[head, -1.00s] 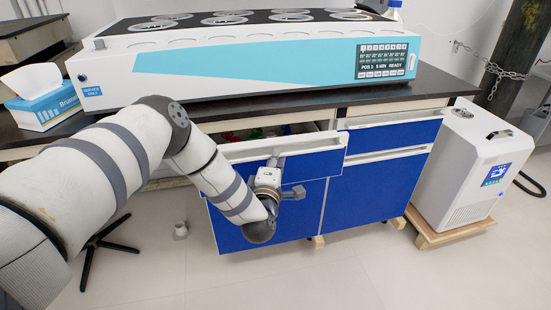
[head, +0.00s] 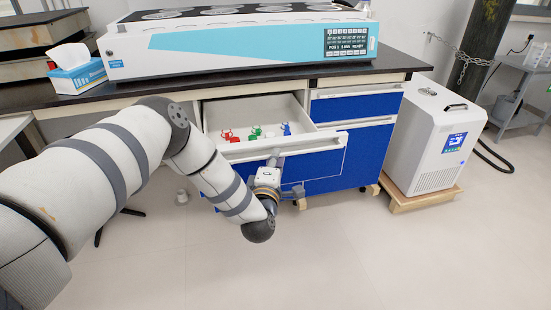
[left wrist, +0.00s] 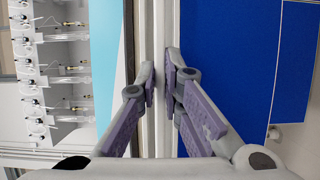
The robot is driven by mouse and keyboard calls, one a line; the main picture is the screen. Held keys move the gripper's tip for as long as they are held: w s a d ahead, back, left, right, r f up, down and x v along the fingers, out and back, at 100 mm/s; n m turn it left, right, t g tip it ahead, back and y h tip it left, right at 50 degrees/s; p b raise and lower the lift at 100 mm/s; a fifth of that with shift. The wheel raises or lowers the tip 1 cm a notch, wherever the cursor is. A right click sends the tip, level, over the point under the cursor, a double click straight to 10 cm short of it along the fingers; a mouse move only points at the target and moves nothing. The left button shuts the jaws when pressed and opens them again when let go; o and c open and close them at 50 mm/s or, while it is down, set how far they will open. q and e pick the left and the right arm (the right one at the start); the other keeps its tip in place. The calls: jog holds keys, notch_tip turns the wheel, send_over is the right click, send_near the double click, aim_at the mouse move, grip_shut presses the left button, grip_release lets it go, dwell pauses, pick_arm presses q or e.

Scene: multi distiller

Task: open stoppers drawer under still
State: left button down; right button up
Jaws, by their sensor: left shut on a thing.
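The stoppers drawer (head: 300,105) under the still (head: 240,45) stands pulled out in the head view. Its inside is white and holds red stoppers (head: 230,136), green stoppers (head: 255,132) and blue stoppers (head: 286,128). My left gripper (head: 275,160) is at the drawer's front handle (head: 315,143). In the left wrist view, the left gripper's two fingers (left wrist: 160,80) close around the pale handle bar (left wrist: 163,120) beside the blue drawer front (left wrist: 228,70). My right gripper is not in view.
A shut blue drawer (head: 352,105) and a cabinet door are to the right. A white chiller (head: 430,140) stands on a wooden dolly at the right. A tissue box (head: 77,75) sits on the bench's left end. The floor in front is clear.

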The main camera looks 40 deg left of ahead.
pick_arm(q)
jog(key=shift+s+d, duration=0.15)
jog(key=shift+d, duration=0.05)
jog(key=c, duration=1.7)
grip_release()
jog(key=v, duration=1.2)
